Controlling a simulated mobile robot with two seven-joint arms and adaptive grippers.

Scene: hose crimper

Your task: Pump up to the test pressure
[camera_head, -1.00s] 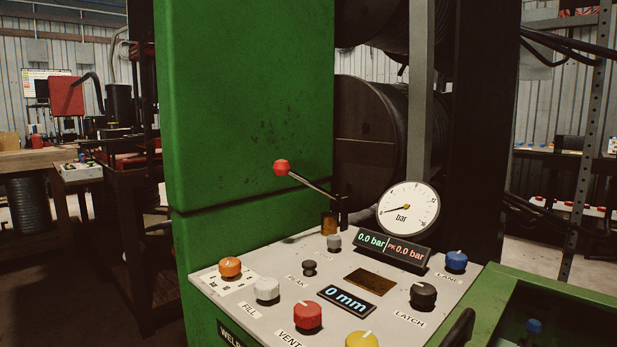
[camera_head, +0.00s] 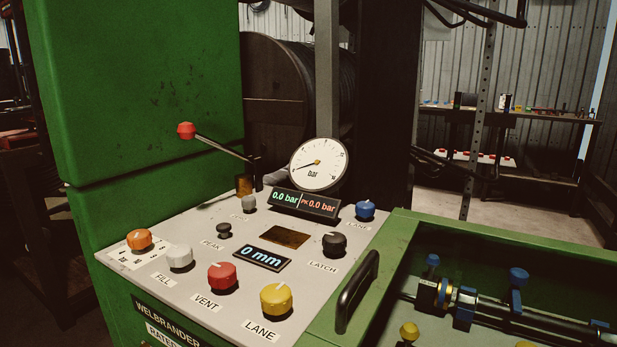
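The sloped control panel (camera_head: 150,222) fills the lower left of the head view. A pump lever with a red knob (camera_head: 186,130) rises from its back edge, tilted up to the left. The round bar gauge (camera_head: 319,164) has its needle at the low left end. The pressure display (camera_head: 304,204) reads 0.0 bar and PK 0.0 bar. The length display (camera_head: 262,259) reads 0 mm. The white FILL knob (camera_head: 180,257), red VENT knob (camera_head: 222,276) and yellow LANE knob (camera_head: 276,299) stand along the front. Neither gripper is visible.
A green trough (camera_head: 405,228) at the lower right holds a hose assembly (camera_head: 490,306) with blue and yellow fittings. A black handle (camera_head: 357,292) stands on its near left edge. A tall green cabinet (camera_head: 135,80) stands behind the panel. Open floor shows at the right.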

